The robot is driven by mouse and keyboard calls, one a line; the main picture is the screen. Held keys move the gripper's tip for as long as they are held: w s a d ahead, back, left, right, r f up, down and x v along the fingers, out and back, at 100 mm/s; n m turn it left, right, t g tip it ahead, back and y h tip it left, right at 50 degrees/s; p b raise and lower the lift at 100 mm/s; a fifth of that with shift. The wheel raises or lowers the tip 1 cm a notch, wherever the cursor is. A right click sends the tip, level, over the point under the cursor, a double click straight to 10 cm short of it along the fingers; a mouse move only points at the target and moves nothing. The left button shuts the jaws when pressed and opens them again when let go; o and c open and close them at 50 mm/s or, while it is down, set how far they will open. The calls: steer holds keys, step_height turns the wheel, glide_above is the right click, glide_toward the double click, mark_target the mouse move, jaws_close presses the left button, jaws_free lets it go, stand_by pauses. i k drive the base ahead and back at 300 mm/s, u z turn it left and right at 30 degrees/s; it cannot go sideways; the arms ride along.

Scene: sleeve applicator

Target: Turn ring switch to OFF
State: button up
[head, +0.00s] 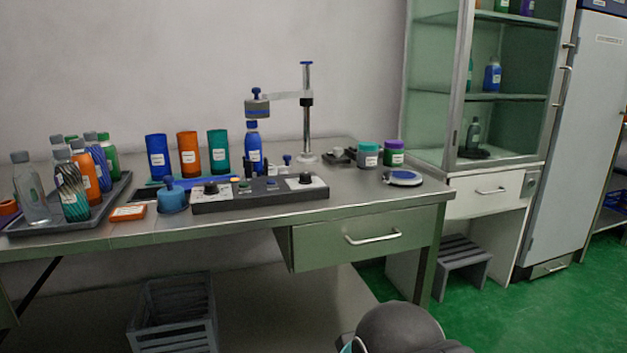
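A dark control box (262,199) lies along the front of the steel bench. It has a black knob on a white label plate at its left end (210,187) and another black knob on a white plate at its right end (305,179). Small buttons or lights sit between them. The labels are too small to read, so I cannot tell which knob is the ring switch or how either is set. My gripper is not in view; only a dark rounded part of my arm (398,328) shows at the bottom edge, well below the bench.
A stand with a clamp arm (307,115) rises behind the box, over a blue bottle (253,147). A blue pot (172,197) stands left of the box. A bottle tray (120,200) is further left.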

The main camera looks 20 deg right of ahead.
mark_target(304, 178)
steer(key=z, duration=0.9)
steer(key=i, duration=0.6)
steer(key=u, duration=0.65)
